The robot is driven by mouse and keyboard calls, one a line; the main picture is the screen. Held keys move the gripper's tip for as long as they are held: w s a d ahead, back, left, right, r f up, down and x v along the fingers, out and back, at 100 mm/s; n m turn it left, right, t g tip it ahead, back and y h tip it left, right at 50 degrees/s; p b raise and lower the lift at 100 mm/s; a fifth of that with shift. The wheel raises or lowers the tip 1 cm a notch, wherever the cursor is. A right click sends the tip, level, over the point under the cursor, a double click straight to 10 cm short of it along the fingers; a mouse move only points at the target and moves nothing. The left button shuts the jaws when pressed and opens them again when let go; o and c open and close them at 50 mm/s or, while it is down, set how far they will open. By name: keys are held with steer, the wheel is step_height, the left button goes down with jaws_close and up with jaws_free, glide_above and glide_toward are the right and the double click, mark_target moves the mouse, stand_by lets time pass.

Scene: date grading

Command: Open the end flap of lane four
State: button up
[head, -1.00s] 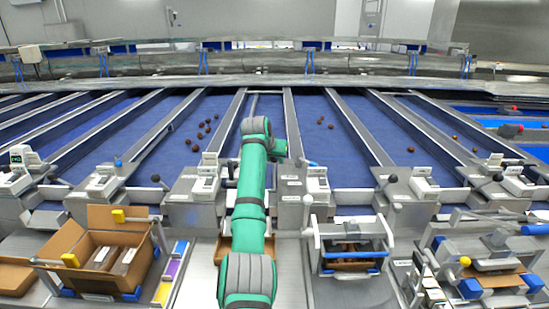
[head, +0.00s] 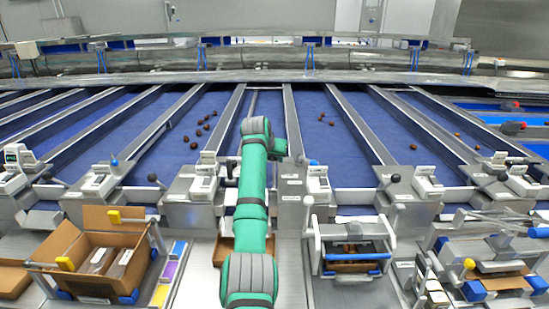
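Several blue sorting lanes with grey dividers run away from me in the head view, each with a grey metal end block. I cannot read lane numbers, so I cannot tell which is lane four. One lane (head: 355,172) right of my arm holds a few dates (head: 322,116). The lane to the left (head: 166,165) holds several dates (head: 194,146). Ball-topped levers stand at the lane ends, with a blue knob (head: 313,163) and a black knob (head: 394,178) right of my arm. My green arm rises in the middle and hides part of a lane end. My gripper is hidden.
An open cardboard box (head: 62,243) with packs inside stands at the front left. Bare metal deck (head: 205,270) lies left of my arm.

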steer(key=o, duration=0.4)
steer(key=v, duration=1)
steer(key=shift+s+a+r, duration=0.15)
steer(key=shift+s+r, duration=0.1)
